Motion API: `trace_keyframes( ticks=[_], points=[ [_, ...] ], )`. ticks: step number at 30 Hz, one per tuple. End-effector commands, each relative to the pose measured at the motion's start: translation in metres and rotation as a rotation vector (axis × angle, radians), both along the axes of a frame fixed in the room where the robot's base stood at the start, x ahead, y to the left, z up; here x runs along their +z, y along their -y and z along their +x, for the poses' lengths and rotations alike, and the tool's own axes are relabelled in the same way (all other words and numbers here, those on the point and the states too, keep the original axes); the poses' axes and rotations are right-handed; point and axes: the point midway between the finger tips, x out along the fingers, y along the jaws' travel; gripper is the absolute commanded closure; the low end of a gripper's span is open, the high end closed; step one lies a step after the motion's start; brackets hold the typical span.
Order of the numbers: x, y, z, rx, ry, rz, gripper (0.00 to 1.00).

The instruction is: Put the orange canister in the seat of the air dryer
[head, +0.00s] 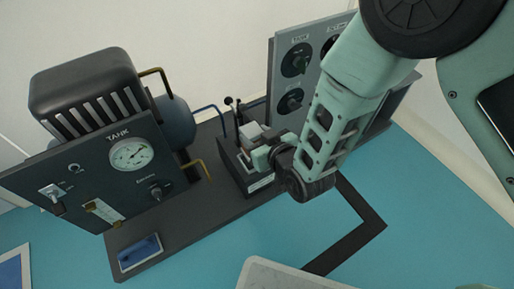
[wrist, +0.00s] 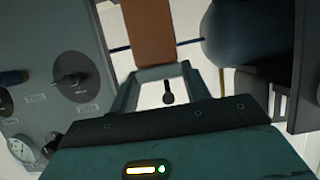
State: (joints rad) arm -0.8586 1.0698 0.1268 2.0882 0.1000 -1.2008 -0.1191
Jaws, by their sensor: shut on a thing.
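In the wrist view, the orange canister (wrist: 152,36) is a brownish-orange body between the fingertips of my gripper (wrist: 160,70), which is shut on it. Its far end runs out of the top of the picture. In the head view, my gripper (head: 266,154) is over a small black box-shaped unit (head: 232,166), which appears to be the air dryer, on the dark base plate. The canister is mostly hidden there by my gripper and arm. The seat is also hidden, so I cannot tell whether the canister touches it.
A tank panel (head: 90,172) with a gauge and a black ribbed compressor cover (head: 84,82) stands left. A grey panel with dials (head: 284,72) stands behind my arm. Thin pipes (head: 207,108) run close by. A black square outline (head: 368,217) lies on the blue table (head: 430,235).

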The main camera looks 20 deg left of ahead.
Motion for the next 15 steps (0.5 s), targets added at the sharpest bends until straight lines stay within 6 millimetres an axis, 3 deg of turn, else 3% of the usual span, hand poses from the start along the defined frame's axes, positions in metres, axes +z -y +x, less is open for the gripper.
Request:
trace_keyframes(
  ticks=[8, 15],
  points=[
    [-0.039, 0.0, 0.0, 0.0, 0.0, -0.001, 0.96],
    [-0.039, 0.0, 0.0, 0.0, 0.001, 0.0, 0.96]
  ],
)
